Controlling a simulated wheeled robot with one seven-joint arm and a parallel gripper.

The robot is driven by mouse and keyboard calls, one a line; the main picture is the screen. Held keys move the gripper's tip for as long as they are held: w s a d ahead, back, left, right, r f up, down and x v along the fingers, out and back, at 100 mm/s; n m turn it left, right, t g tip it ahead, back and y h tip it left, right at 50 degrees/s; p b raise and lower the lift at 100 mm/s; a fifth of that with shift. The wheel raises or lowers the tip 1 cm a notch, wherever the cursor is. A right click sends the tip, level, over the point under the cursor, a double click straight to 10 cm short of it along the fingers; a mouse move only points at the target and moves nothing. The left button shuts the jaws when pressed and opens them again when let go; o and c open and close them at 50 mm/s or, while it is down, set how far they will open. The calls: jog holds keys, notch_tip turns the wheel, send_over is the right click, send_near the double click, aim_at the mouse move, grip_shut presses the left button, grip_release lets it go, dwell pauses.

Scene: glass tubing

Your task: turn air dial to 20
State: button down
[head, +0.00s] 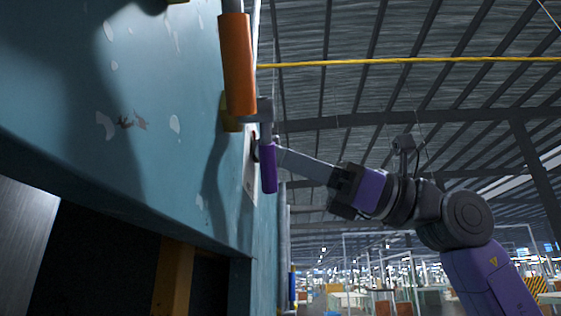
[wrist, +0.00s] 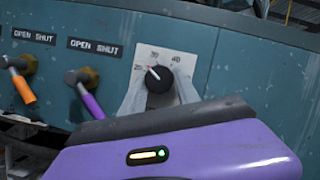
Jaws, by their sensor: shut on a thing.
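The black air dial (wrist: 159,80) sits on a white scale plate (wrist: 185,64) on the teal panel. Its red-and-white pointer tilts up and left. My gripper (head: 281,158) reaches left to the panel in the head view. In the wrist view, its pale fingers flank the dial and are shut on it. In the head view, the purple lever partly hides the dial and fingertips.
A purple-handled lever (wrist: 92,104) and an orange-handled lever (wrist: 23,88) stand left of the dial, below OPEN SHUT labels. In the head view, the purple handle (head: 268,168) hangs close beside my fingers, with the orange handle (head: 237,64) nearer. Open space lies right of the panel.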

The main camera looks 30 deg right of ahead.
jog(key=shift+w+d+r+n+g, duration=0.1)
jog(key=shift+n+g, duration=0.6)
jog(key=shift+n, duration=0.7)
jog(key=shift+n+g, duration=0.7)
jog(key=shift+n, duration=0.7)
jog(key=c, duration=0.9)
grip_release()
jog(key=shift+y, duration=0.3)
jog(key=b+v, duration=0.2)
jog(key=v, duration=0.6)
jog(key=shift+r, duration=0.15)
